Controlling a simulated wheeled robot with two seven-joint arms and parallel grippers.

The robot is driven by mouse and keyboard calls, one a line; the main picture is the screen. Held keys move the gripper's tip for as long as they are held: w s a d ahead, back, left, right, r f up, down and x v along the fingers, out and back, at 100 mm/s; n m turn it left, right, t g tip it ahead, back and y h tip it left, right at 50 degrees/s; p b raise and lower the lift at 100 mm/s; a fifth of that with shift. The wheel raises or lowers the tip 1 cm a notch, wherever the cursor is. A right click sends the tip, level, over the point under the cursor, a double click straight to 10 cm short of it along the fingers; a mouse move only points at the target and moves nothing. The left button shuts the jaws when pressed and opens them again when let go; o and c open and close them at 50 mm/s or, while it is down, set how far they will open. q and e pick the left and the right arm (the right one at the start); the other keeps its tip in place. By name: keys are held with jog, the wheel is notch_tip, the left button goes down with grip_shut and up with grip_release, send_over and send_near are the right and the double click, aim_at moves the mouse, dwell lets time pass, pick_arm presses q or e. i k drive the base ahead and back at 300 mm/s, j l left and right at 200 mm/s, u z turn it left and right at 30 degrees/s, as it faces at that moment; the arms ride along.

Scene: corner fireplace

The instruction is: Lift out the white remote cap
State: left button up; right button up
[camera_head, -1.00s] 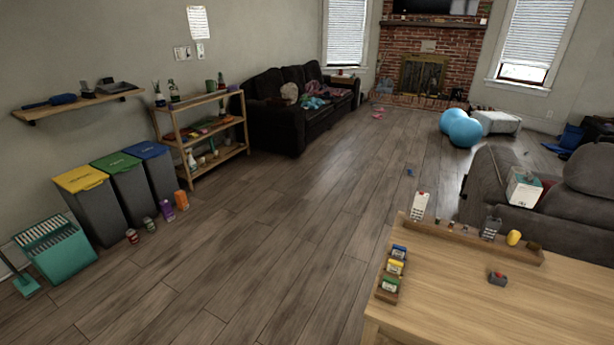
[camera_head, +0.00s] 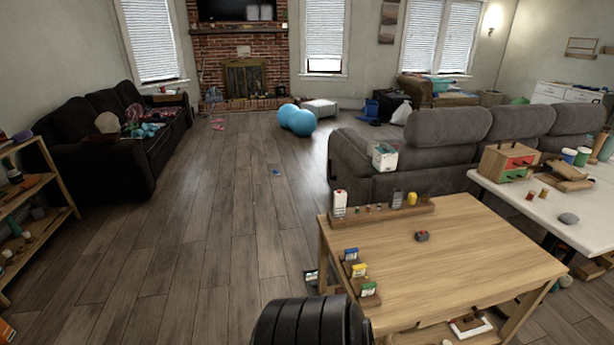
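A white remote-like item (camera_head: 339,204) stands upright at the left end of a long wooden holder (camera_head: 425,208) along the far edge of the wooden table (camera_head: 465,257). A separate cap on it is too small to make out. A grey remote-like item (camera_head: 397,199) and a yellow item (camera_head: 412,198) stand near the holder's right end, with small pieces between. Neither of my grippers shows. A black ribbed part, seemingly my own arm, rises at the bottom centre and hides part of the table's near left corner.
A short rack with coloured boxes (camera_head: 360,272) lines the table's left edge. A small dark red-topped item (camera_head: 422,236) lies mid-table. A white table (camera_head: 545,205) stands at right, a grey sofa (camera_head: 345,165) behind. The wooden floor (camera_head: 200,240) at left is open.

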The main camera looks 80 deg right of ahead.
aim_at(343, 197)
jog(key=i+l+z, duration=0.1)
jog(key=z, duration=0.3)
jog(key=i+z, duration=0.55)
jog(key=z, duration=0.25)
jog(key=i+j+z, duration=0.15)
jog(key=z, duration=0.2)
